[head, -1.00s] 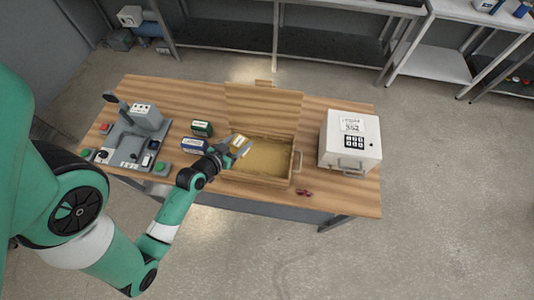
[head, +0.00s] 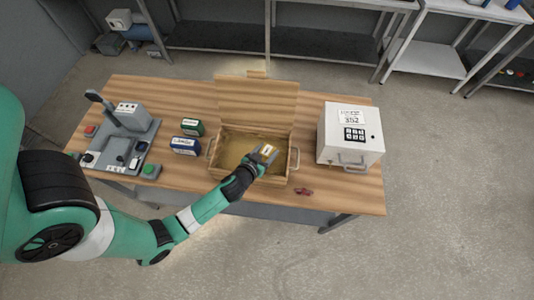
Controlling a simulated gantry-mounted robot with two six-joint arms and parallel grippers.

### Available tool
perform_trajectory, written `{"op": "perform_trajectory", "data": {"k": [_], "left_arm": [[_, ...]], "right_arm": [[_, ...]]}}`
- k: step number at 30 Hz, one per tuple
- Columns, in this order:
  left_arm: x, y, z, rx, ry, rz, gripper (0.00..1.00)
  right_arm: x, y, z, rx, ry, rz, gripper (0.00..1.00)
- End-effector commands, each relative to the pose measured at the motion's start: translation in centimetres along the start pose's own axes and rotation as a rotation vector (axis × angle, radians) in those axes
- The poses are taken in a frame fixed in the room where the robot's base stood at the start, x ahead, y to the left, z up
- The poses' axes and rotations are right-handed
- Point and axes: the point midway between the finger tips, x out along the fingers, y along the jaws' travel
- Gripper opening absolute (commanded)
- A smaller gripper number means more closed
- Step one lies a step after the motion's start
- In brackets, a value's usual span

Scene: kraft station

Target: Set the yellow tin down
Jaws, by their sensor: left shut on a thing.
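My left gripper (head: 262,159) is shut on the yellow tin (head: 267,150), which shows as a small yellow and pale patch between the fingers. Gripper and tin are over the right part of the open wooden box (head: 229,174). I cannot tell whether the tin touches the box floor. The fingers and wrist hide part of the tin. My right gripper is not in view.
A grey machine (head: 130,120) is at the table's left. A white safe (head: 350,134) stands right. A small red object (head: 304,192) lies near the front edge.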

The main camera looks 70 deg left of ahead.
Motion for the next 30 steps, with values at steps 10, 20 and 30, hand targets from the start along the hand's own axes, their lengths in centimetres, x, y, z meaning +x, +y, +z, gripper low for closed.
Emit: {"op": "perform_trajectory", "data": {"k": [10,20,30], "left_arm": [[0.4,0.0,0.7,0.0,0.002,0.001,0.0],[0.4,0.0,0.7,0.0,0.001,0.0,0.92],[-0.9,0.1,0.6,0.001,0.001,0.003,0.92]], "right_arm": [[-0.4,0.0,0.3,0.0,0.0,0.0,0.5],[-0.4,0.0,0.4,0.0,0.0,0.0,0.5],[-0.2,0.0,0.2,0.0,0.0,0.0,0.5]]}}
